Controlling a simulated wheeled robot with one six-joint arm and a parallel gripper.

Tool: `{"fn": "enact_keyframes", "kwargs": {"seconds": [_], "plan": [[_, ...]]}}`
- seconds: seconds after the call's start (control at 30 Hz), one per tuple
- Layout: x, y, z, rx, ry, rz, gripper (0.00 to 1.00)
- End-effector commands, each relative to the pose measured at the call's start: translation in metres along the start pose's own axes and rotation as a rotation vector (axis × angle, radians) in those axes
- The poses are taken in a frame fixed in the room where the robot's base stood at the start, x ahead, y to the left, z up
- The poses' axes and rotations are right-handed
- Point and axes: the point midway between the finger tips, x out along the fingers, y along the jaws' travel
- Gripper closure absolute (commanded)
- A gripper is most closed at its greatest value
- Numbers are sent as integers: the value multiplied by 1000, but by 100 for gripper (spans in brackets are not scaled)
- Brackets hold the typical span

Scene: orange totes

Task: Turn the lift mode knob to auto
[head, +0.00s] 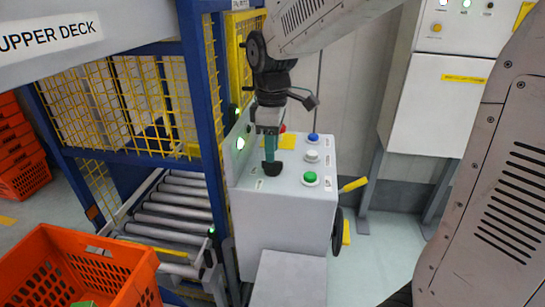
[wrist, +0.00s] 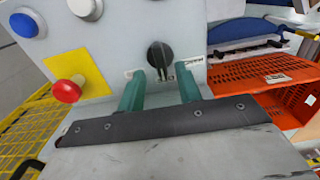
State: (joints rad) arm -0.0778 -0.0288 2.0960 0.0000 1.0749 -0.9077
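The black knob (head: 271,168) sits on the top of the grey control box (head: 285,222). In the wrist view the knob (wrist: 159,54) is a round black dial with a small handle. Small white labels (wrist: 193,61) lie to either side of it; their text is too small to read. My gripper (head: 270,154) points down just above the knob in the head view. In the wrist view my gripper (wrist: 161,71) has its two teal fingers apart, one on each side of the knob's lower part. I cannot tell whether they touch it.
The box top also carries a blue button (head: 313,137), a white button (head: 312,156), a green button (head: 310,178) and a red emergency button (wrist: 67,91) on a yellow plate. A caged roller conveyor (head: 175,208) stands left. An orange tote (head: 75,265) is at front left.

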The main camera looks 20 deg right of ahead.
Motion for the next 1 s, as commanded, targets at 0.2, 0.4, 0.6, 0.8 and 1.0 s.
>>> {"fn": "enact_keyframes", "kwargs": {"seconds": [0.2, 0.4, 0.6, 0.8, 1.0], "plan": [[28, 0, 1, 2, -1, -1, 65], [35, 0, 1, 3, 0, 0, 65], [35, 0, 1, 4, 0, 1, 74], [35, 1, 1, 4, 0, 1, 100], [35, 1, 1, 17, 0, 1, 100]]}}
